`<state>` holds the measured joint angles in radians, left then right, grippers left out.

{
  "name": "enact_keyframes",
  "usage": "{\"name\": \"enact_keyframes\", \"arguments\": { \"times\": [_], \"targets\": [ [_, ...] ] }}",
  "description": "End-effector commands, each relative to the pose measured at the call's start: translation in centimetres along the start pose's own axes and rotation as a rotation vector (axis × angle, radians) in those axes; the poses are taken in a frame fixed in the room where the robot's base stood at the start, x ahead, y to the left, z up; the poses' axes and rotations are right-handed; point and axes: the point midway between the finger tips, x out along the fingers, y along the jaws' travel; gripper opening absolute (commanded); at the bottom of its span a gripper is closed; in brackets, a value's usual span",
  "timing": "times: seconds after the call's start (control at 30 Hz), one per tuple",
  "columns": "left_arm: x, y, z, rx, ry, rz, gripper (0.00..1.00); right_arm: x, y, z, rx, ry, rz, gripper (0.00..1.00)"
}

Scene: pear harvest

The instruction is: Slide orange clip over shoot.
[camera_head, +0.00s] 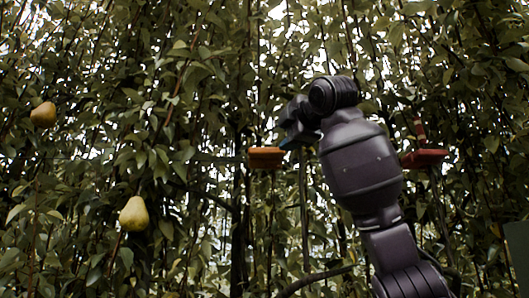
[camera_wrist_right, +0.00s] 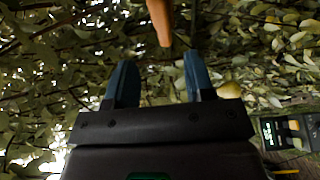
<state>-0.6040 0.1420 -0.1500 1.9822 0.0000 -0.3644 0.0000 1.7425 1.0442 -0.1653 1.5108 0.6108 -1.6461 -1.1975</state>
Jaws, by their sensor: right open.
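An orange clip (camera_head: 266,157) shows in the head view left of my right gripper (camera_head: 286,144), among the leaves near the middle. My right gripper's blue fingertip is right beside it; I cannot tell from here whether they touch. In the right wrist view an orange piece (camera_wrist_right: 160,22), likely the clip, comes in from the top, its end near the gap between the fingertips. The blue fingers of my right gripper (camera_wrist_right: 158,70) stand apart with nothing clamped between them. Which thin stem is the shoot is not clear. My left gripper is not in view.
A red-orange piece (camera_head: 424,158) shows right of my right arm. Two pears, an upper one (camera_head: 43,114) and a lower one (camera_head: 134,214), hang at the left. Dense leaves and thin stems fill the background. A dark panel (camera_head: 518,252) shows at the lower right edge.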

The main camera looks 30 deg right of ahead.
Motion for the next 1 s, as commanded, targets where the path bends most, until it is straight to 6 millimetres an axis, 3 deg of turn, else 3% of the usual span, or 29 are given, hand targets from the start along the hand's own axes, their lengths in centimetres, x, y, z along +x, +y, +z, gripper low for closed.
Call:
{"name": "enact_keyframes", "arguments": {
  "times": [0.6,0.8,1.0],
  "targets": [
    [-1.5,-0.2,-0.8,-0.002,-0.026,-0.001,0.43,9.0,0.1,-0.1,0.0,0.001,-0.003,0.49],
    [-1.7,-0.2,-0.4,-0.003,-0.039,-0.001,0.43,10.5,0.0,-0.1,0.0,0.0,-0.001,0.49],
    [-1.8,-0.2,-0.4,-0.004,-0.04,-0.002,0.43,10.8,-0.1,-0.1,0.0,0.001,0.0,0.49]
  ]
}}
